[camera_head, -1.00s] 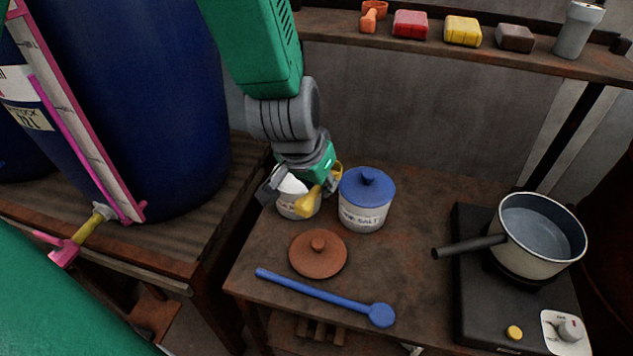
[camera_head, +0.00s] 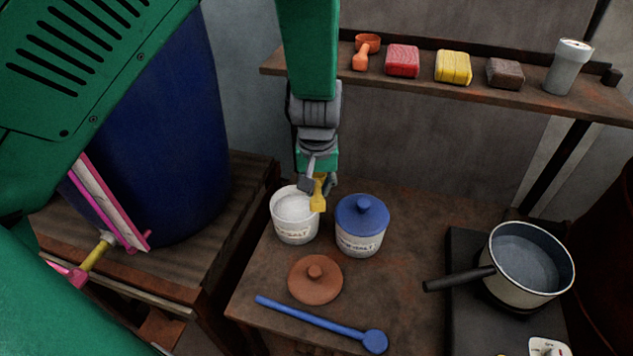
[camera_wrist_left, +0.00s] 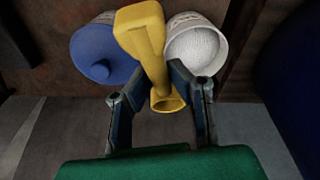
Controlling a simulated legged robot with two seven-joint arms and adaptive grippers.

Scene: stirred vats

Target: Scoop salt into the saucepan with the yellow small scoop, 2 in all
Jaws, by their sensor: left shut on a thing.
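My left gripper (camera_head: 316,184) is shut on the yellow small scoop (camera_head: 318,198), just behind and above the right rim of the open salt jar (camera_head: 294,228). White salt shows inside the jar. In the left wrist view the scoop (camera_wrist_left: 143,32) sits between the fingers (camera_wrist_left: 160,82), its thick handle end towards the jars. The small cup end is close to the fingers; I cannot tell what it holds. The saucepan (camera_head: 510,284), grey inside with a dark handle pointing left, stands on the black hotplate (camera_head: 451,319). My right gripper is out of view.
A jar with a blue lid (camera_head: 361,228) stands right of the salt jar. A brown lid (camera_head: 315,281) and a long blue spoon (camera_head: 318,319) lie in front. The shelf (camera_head: 440,84) behind holds an orange scoop, colored blocks and a grey shaker. Table between jars and hotplate is clear.

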